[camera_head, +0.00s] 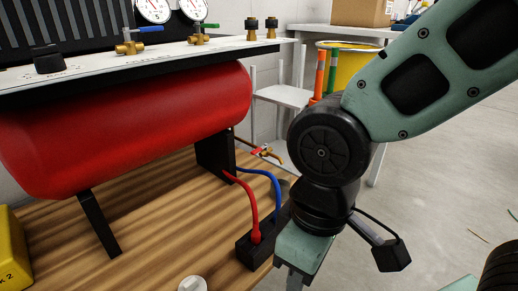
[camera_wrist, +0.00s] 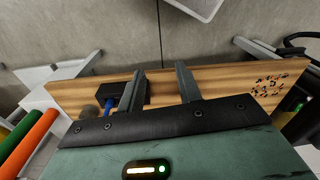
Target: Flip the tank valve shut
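The red tank (camera_head: 140,125) lies on its side above the wooden bench in the head view. A small brass valve with a red handle (camera_head: 266,153) is on a thin pipe past the tank's right end. I cannot tell the handle's exact setting. My gripper (camera_head: 293,278) points down to the right of and nearer than this valve, apart from it. In the wrist view my gripper (camera_wrist: 160,86) has its two fingers spread with nothing between them. I cannot make out the valve in the wrist view.
A black block (camera_head: 258,248) with red and blue hoses stands on the bench (camera_head: 150,235) beside my gripper. A panel (camera_head: 160,55) with gauges and blue- and green-handled valves overhangs the tank. A yellow bin (camera_head: 345,62) stands behind. Small dark bits (camera_wrist: 270,84) lie on the bench.

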